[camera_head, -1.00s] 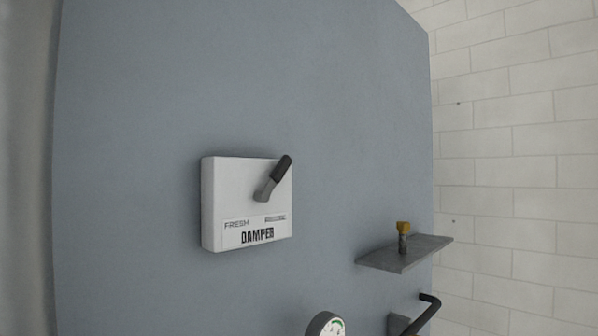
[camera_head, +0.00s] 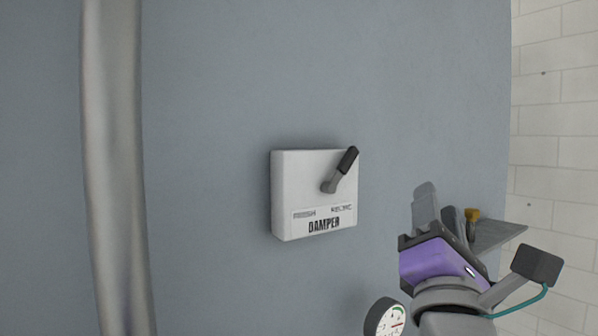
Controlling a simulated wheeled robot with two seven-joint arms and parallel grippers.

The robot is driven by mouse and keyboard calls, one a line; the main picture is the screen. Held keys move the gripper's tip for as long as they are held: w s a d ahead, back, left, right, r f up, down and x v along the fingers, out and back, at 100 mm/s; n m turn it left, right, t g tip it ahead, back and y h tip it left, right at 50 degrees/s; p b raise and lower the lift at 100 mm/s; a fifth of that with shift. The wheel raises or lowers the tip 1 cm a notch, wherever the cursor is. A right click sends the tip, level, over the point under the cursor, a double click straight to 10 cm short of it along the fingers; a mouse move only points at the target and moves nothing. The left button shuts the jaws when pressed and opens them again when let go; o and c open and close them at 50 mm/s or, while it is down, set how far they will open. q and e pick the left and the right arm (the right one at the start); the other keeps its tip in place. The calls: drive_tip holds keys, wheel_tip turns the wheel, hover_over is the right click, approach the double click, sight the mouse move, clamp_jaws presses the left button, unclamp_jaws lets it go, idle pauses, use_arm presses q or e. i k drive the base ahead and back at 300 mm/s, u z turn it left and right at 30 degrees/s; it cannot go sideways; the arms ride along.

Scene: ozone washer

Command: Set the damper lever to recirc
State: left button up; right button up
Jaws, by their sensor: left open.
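The damper box (camera_head: 290,181) is a white box on the blue-grey panel, in the middle of the head view. Its label reads DAMPER, with FRESH at the left and a small blurred word at the right. The damper lever (camera_head: 346,161) has a black grip on a grey stem and tilts up and to the right, toward the blurred word's side. My left gripper (camera_head: 440,211), with a purple body, is at the lower right of the box, its fingers pointing up. It is open, empty and apart from the lever. My right gripper is not in view.
A grey shelf (camera_head: 498,236) with a yellow-topped item (camera_head: 472,214) is behind my left gripper. A round gauge (camera_head: 384,318) is below the box. A vertical grey pipe (camera_head: 117,170) stands at the left. The panel above the box is clear.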

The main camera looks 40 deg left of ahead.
sight(349, 157)
drive_tip(key=u, duration=0.15)
drive_tip(key=i, duration=0.4)
drive_tip(key=u, duration=0.65)
